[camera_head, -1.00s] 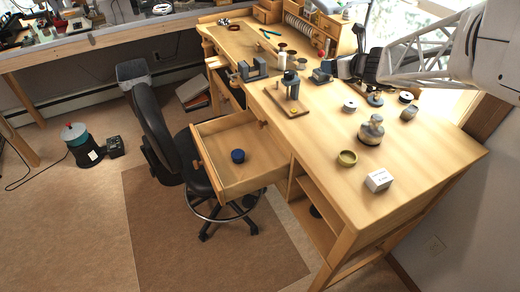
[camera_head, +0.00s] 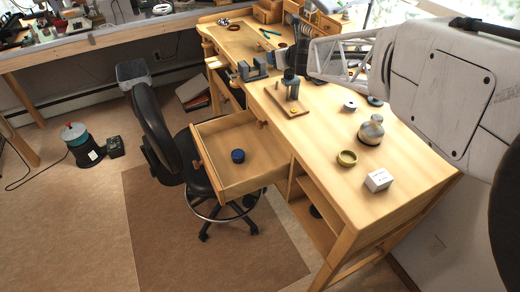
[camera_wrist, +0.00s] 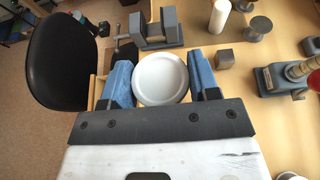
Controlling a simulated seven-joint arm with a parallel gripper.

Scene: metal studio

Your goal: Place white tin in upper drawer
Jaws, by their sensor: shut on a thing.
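The white tin (camera_wrist: 161,79) is round with a pale rim and sits between the two blue fingers of my gripper (camera_wrist: 161,86) in the wrist view. The fingers are shut on its sides and hold it over the bench. In the head view the tin and fingertips cannot be made out; my arm covers that area. The open drawer (camera_head: 262,152) juts out from the bench front, below the tabletop, in the head view. A small dark blue round tin (camera_head: 238,156) stands inside it, and the rest of its floor is bare.
The chair (camera_head: 150,125) stands close to the drawer's left side. A vise (camera_wrist: 158,30) and a grey cube (camera_wrist: 224,58) are near my fingers. A board with an upright tool (camera_head: 291,88), a brass ring (camera_head: 347,158) and a white box (camera_head: 378,180) are on the bench.

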